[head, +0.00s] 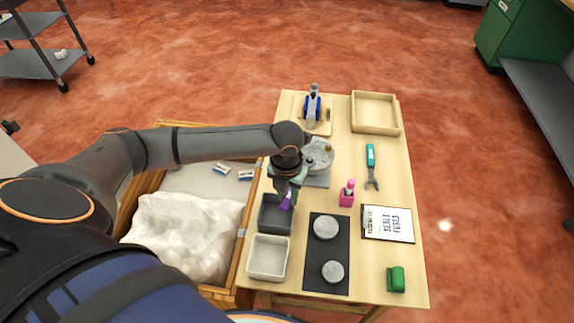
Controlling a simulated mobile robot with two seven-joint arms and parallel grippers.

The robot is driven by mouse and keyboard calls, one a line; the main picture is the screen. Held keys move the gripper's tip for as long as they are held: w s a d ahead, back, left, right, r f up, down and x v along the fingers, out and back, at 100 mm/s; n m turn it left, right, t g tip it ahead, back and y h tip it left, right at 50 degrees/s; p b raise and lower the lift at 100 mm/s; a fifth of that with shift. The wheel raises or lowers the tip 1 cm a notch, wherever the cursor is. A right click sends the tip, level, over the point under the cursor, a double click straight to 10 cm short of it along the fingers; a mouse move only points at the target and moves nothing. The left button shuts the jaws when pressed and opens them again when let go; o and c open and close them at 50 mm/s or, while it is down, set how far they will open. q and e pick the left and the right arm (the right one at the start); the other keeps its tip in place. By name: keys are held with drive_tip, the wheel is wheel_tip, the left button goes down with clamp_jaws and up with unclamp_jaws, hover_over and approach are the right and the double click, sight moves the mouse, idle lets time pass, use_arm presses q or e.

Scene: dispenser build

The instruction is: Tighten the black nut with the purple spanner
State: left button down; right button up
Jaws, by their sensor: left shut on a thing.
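My left gripper (286,186) reaches in from the left and points down over the left side of the table, above the dark grey bin. It is shut on the purple spanner (287,201), of which only a small purple part shows below the fingers. A grey round fixture (319,155) on a grey plate stands just behind and to the right of the gripper, partly hidden by my arm. I cannot make out the black nut. My right gripper is not in view.

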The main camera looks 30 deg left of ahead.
use_arm(q)
drive_tip(key=shift+r, duration=0.1)
drive_tip(key=shift+r, duration=1.95)
